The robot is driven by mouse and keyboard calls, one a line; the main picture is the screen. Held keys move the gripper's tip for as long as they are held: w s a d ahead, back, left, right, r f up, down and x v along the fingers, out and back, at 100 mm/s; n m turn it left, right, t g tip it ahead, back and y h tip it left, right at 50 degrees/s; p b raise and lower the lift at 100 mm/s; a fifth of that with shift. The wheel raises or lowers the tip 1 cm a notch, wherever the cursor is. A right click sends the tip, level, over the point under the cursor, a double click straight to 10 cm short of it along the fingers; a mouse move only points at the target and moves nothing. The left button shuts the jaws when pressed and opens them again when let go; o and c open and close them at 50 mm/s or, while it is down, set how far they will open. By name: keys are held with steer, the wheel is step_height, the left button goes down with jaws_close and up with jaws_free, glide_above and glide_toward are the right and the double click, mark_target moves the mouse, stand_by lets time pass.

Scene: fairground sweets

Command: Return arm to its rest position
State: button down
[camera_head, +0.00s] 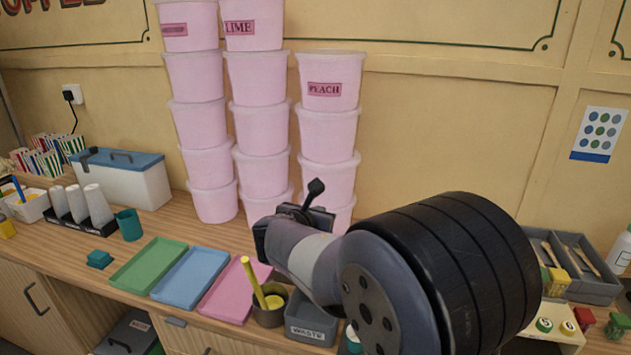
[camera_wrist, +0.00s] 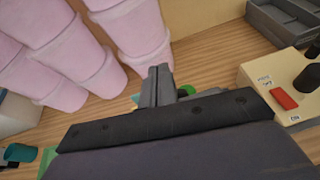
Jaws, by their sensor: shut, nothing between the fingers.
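My arm reaches in from the lower right in the head view, its large dark joint in front of the counter. My gripper shows at its end in the head view (camera_head: 316,188), in front of the right stack of pink tubs. In the wrist view my gripper (camera_wrist: 160,72) has its two grey fingers pressed together with nothing between them. The fingers are above the wooden counter, just right of the pink tubs. The arm hides part of the counter and the lowest tubs of the right stack.
Tall stacks of pink tubs (camera_head: 262,118) stand close behind my gripper. Green (camera_head: 150,264), blue (camera_head: 190,277) and pink (camera_head: 228,300) trays lie in front. A pot with a yellow stick (camera_head: 252,280) and a grey waste bin (camera_head: 310,322) stand near my arm. A cream box with a red switch (camera_wrist: 285,98) is at right.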

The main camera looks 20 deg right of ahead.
step_height(320, 180, up, 7)
steer(key=w, duration=0.1)
steer(key=shift+w+d+f, duration=0.1)
steer(key=shift+f, duration=0.05)
steer(key=f, duration=0.3)
steer(key=f+b, duration=0.1)
steer(key=f, duration=0.3)
steer(key=s+f, duration=0.1)
steer(key=f, duration=0.2)
steer(key=shift+d+f, duration=0.1)
steer(key=shift+f, duration=0.2)
steer(key=shift+w+d+f+b, duration=0.45)
steer(key=shift+f+b, duration=0.15)
steer(key=shift+w+d+f+b, duration=0.4)
steer(key=shift+f+b, duration=0.15)
steer(key=shift+f, duration=0.05)
steer(key=shift+r, duration=0.15)
